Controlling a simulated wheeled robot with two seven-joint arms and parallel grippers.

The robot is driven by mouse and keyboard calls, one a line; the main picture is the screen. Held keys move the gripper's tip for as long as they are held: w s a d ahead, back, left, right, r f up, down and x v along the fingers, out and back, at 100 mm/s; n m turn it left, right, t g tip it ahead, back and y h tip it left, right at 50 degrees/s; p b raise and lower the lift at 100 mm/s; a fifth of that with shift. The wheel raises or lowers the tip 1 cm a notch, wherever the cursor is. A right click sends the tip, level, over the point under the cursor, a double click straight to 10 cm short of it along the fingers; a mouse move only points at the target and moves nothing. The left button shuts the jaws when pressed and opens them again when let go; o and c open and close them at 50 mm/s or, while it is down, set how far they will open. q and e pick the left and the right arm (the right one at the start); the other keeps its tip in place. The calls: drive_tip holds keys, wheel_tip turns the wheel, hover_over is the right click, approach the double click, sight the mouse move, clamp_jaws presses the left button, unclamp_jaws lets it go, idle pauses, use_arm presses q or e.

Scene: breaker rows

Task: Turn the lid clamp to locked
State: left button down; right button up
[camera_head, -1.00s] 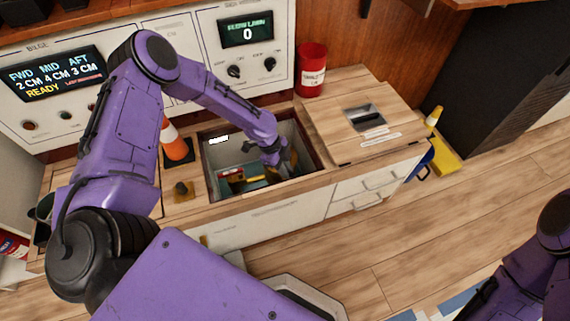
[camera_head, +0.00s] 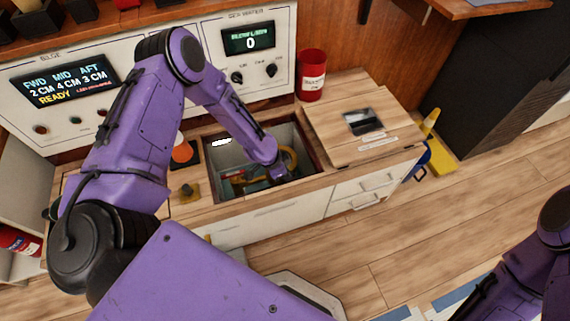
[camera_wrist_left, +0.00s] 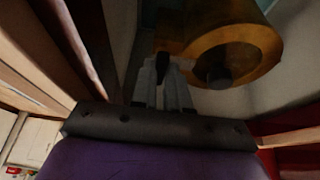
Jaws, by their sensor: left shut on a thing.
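My left gripper (camera_wrist_left: 168,85) reaches down into the open well (camera_head: 318,172) in the counter. In the head view a curved yellow piece (camera_head: 291,156) shows beside the gripper, inside the well. The gripper and arm hide much of the clamp, and its lock position cannot be read. My right gripper is out of view; only its arm shows at lower right.
The well's wooden rim surrounds my gripper closely. A wooden lid (camera_head: 362,122) covers the counter to the right. A red can (camera_head: 312,76) stands behind.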

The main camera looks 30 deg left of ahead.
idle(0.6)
use_arm(q)
drive_tip(key=c, duration=1.1)
unclamp_jaws()
drive_tip(key=p+v, duration=0.3)
drive_tip(key=v, duration=0.7)
drive_tip(key=shift+s+r, duration=0.15)
drive_tip(key=shift+r, duration=0.1)
